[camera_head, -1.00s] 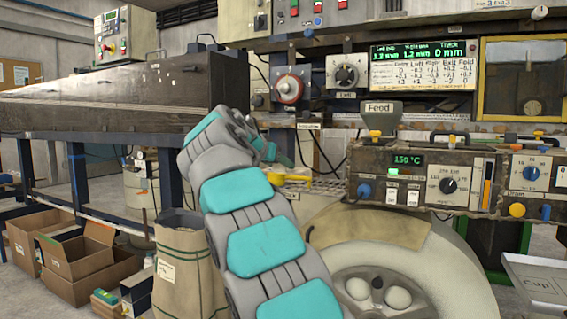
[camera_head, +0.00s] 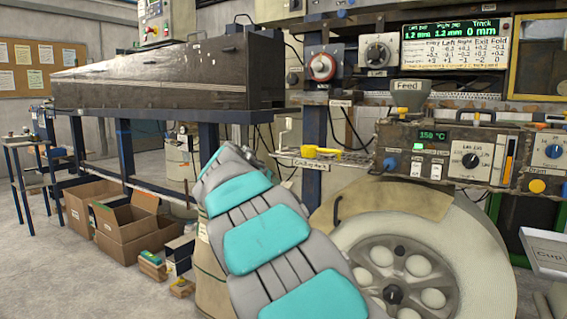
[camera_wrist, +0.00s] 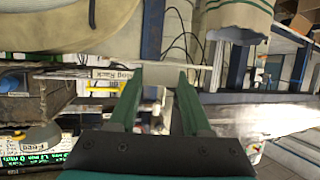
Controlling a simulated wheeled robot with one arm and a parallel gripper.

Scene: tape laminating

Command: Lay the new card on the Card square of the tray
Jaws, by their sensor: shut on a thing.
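My gripper (camera_wrist: 162,75) shows in the wrist view, with two green fingers reaching up from a dark mount. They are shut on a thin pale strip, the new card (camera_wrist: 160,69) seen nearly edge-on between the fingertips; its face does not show. In the head view my grey and teal arm rises from the bottom, and the gripper and card are hidden. The tray (camera_head: 548,252) is cut off at the right edge of the head view. Only a part marked "Cup" shows; its Card square is out of view.
A control panel (camera_head: 450,155) with knobs and a Feed hopper (camera_head: 411,92) stands right of my arm, above a large pale wheel (camera_head: 485,265). A small rack with a yellow thing (camera_head: 320,152) is beside it. Cardboard boxes (camera_head: 127,235) stand on the floor at left; open floor lies farther left.

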